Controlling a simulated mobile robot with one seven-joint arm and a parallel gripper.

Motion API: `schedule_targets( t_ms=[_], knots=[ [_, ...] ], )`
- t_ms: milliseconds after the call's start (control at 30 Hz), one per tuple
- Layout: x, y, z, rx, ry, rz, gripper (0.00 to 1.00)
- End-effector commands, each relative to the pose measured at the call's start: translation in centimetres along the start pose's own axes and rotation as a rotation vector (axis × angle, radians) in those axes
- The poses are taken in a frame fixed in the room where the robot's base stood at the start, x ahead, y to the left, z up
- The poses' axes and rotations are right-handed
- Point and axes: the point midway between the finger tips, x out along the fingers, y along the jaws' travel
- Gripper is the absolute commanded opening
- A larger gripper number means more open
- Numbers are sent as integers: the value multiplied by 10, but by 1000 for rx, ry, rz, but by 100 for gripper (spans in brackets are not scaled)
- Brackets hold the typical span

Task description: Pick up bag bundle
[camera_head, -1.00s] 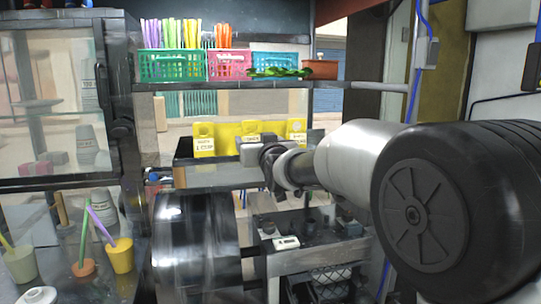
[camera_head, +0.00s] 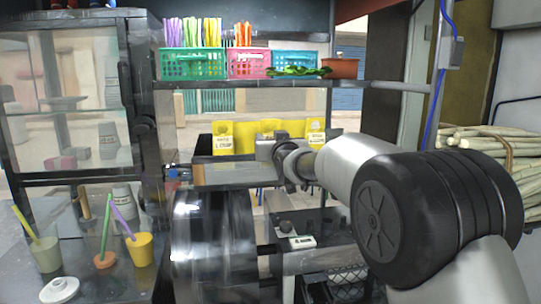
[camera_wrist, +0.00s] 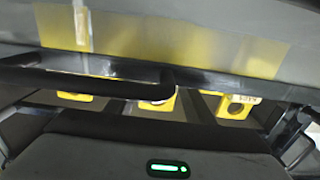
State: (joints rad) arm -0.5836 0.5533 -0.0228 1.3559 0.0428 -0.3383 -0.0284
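Several yellow items with white labels, which may be the bag bundles, stand in a row behind the counter in the head view; the left one (camera_head: 222,138) is clear, the middle one (camera_head: 268,127) is partly behind my gripper, and the right one (camera_head: 316,133) is beside it. My gripper (camera_head: 266,150) is in front of the row. In the wrist view, yellow pieces with round holes (camera_wrist: 236,106) show beyond the gripper body. Dark finger parts stand wide apart at both sides of that view, with nothing seen between them. Contact cannot be told.
A shelf (camera_head: 350,83) with a green basket (camera_head: 193,64), a pink basket (camera_head: 248,64) and a blue basket (camera_head: 296,60) runs above. A glass cabinet (camera_head: 70,110) stands left. A metal drum (camera_head: 213,240) is below. Tied canes (camera_head: 490,142) lie right. A dark bar (camera_wrist: 90,76) crosses the wrist view.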

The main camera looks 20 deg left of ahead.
Motion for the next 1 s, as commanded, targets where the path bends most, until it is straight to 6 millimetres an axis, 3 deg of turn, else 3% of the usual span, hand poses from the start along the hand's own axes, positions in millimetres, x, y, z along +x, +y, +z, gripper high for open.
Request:
schedule_targets(
  t_ms=[333, 533, 667, 1000],
  knots=[
    [0, 0, -3, 0, 2, 0, 28],
    [0, 0, -19, 0, 4, 0, 28],
    [0, 0, -40, -1, 5, 0, 28],
    [0, 0, -120, 0, 7, 0, 28]
  ],
)
